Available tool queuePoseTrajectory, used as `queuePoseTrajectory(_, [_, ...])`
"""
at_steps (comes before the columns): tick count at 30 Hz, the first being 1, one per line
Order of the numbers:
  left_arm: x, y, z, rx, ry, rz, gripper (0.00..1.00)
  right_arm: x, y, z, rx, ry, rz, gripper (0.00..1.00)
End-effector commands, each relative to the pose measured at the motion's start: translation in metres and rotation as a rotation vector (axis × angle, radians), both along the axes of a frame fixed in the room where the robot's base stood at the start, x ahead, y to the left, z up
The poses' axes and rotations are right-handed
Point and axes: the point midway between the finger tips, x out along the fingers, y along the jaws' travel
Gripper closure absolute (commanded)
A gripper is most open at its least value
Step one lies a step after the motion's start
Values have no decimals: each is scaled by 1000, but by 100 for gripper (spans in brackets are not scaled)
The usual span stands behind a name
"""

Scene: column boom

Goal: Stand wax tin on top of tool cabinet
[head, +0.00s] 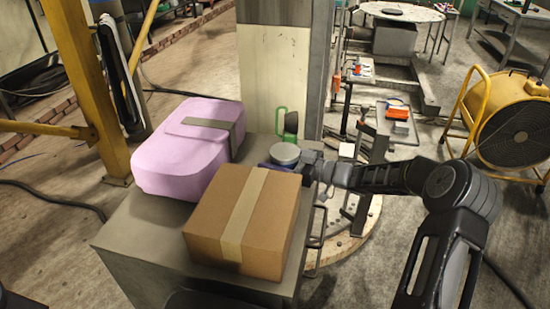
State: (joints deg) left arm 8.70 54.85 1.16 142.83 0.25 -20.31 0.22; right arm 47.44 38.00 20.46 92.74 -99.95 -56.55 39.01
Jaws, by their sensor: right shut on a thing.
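The wax tin (285,152) is a small round grey tin with a pale flat lid, upright at the back of the tool cabinet, behind the cardboard box. My right gripper (301,163) reaches in from the right and is shut on the tin's right side. The box hides the tin's lower part, so I cannot tell whether it touches the cabinet top. The tool cabinet (150,237) is a grey metal block with a flat top. My left gripper is not in view.
A taped cardboard box (212,218) and a pink bag (172,163) fill much of the cabinet top. A dark item with a green frame (281,121) stands behind the tin, near the pale column (272,75). A blue thing (268,167) lies beside the tin. A yellow fan (510,120) stands right.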

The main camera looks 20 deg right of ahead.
Motion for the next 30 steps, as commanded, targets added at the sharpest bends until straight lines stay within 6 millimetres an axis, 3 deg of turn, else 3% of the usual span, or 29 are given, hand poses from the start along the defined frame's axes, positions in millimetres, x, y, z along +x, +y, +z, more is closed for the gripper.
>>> queuePoseTrajectory(5, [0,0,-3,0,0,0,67,0,0,-2,1,-2,1,92])
queuePoseTrajectory(6, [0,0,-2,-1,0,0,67,0,0,-3,0,0,0,27])
queuePoseTrajectory(13, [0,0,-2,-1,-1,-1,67,0,0,-2,1,1,0,8])
queuePoseTrajectory(23, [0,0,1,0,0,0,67,0,0,1,0,0,0,7])
queuePoseTrajectory(30, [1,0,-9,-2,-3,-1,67,-20,-18,-1,-2,1,-3,7])
